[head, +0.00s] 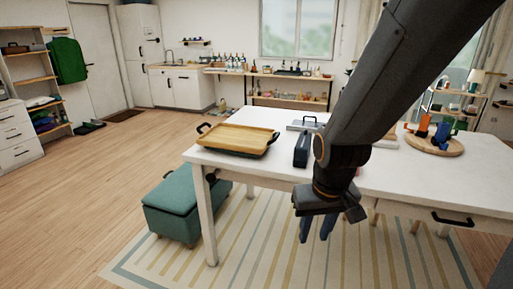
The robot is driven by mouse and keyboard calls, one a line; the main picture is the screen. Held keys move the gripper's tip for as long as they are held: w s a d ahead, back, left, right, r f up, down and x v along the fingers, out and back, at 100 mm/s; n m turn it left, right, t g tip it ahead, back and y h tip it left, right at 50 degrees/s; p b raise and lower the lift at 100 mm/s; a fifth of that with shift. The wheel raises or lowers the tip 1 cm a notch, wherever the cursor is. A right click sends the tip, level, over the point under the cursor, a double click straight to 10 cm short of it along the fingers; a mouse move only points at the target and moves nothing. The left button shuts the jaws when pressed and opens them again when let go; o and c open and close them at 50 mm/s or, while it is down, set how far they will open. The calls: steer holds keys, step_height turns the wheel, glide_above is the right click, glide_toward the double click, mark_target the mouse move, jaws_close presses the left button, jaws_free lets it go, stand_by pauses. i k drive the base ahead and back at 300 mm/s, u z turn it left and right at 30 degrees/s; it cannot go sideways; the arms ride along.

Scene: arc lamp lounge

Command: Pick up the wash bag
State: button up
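A dark, narrow, upright item (301,150) stands on the white table (222,158), right of the wooden tray. It may be the wash bag, but it is too small and dark to be sure. My gripper (317,230) points down, in front of the table's near edge in the picture and lower than the dark item. My arm hides part of the tabletop to the right of the dark item.
A wooden tray with black handles (238,138) lies on the table's left end. A round board (434,145) with orange and blue items is at the right. A green ottoman (187,205) stands beside the table's left leg. The wooden floor at left is clear.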

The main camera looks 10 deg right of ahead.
mark_target(302, 149)
steer(key=u, duration=0.45)
steer(key=i, duration=1.45)
steer(key=z, duration=0.75)
